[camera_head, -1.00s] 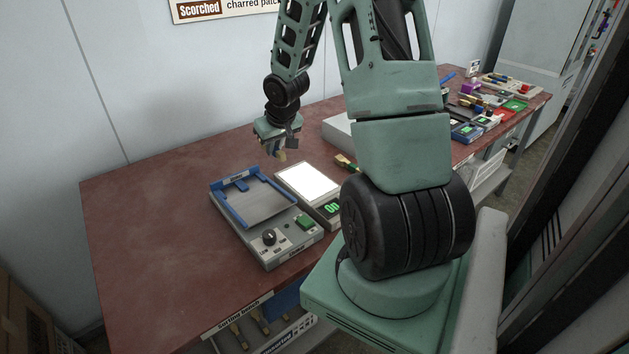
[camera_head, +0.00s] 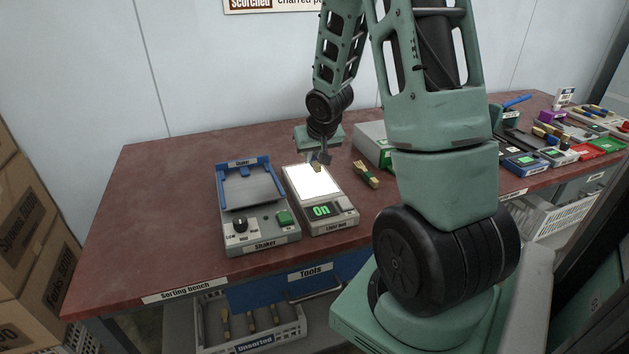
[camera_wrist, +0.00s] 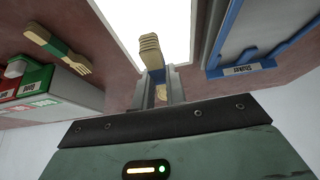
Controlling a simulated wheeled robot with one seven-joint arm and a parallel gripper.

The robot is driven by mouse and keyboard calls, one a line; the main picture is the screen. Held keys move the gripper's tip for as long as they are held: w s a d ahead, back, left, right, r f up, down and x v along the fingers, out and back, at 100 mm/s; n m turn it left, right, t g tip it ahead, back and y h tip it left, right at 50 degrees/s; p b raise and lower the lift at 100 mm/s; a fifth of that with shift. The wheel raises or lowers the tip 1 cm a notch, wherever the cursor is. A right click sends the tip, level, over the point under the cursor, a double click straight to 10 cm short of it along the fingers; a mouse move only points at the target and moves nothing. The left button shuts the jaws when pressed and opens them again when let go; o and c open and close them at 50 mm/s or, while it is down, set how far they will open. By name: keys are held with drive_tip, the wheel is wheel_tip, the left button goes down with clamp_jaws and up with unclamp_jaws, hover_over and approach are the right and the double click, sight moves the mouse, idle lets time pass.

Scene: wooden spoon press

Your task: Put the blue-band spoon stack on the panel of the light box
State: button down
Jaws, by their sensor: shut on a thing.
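My gripper (camera_head: 321,160) is shut on a small stack of pale wooden spoons (camera_wrist: 151,50), which also shows between the fingers in the head view. The stack is at the rear part of the panel in the head view and overlaps the panel (camera_wrist: 115,18) in the wrist view. I cannot tell whether it touches the panel.
The blue-framed shaker (camera_head: 258,233) stands close left of the light box. A green-band wooden stack (camera_head: 366,174) lies to its right. A grey box with green (camera_head: 372,147) stands behind that. The bench (camera_head: 150,220) is clear at the left.

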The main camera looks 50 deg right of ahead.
sight(313, 183)
drive_tip(key=shift+f+b, duration=0.6)
drive_tip(key=shift+f, duration=2.05)
drive_tip(key=shift+f, duration=0.1)
drive_tip(key=shift+f, duration=0.15)
drive_tip(key=c, duration=1.4)
unclamp_jaws()
drive_tip(key=shift+c, duration=0.2)
drive_tip(key=shift+r, duration=0.2)
